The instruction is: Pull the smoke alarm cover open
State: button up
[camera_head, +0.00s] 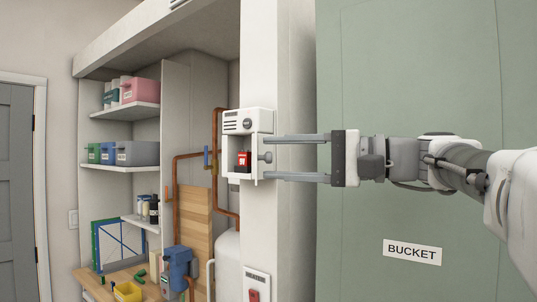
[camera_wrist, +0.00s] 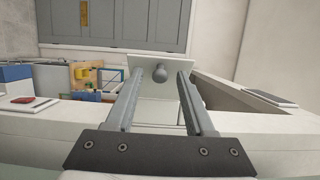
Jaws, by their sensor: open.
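The smoke alarm (camera_head: 238,122) is a white box on a pale pillar, with a vent grille at the top and a red part (camera_head: 243,161) visible in its recess. Its cover (camera_head: 257,169) appears nearly edge-on at the box's right side in the head view, standing out from the box. A round grey knob (camera_head: 267,157) sticks out to the right. My gripper (camera_head: 263,157) reaches in from the right, open, one finger above the knob and one below. In the wrist view the knob (camera_wrist: 160,73) sits between the fingertips (camera_wrist: 160,76), apart from both, in front of the pale cover panel (camera_wrist: 146,90).
A green door or panel (camera_head: 400,90) marked BUCKET is behind my arm. Left of the pillar are shelves (camera_head: 135,112) with bins, copper pipes (camera_head: 176,200) and a workbench holding a yellow bin (camera_head: 127,291). Another white box with a red part (camera_head: 256,285) is lower on the pillar.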

jog(key=shift+w+a, duration=0.1)
jog(key=shift+a, duration=0.15)
grip_shut()
dwell(1.4)
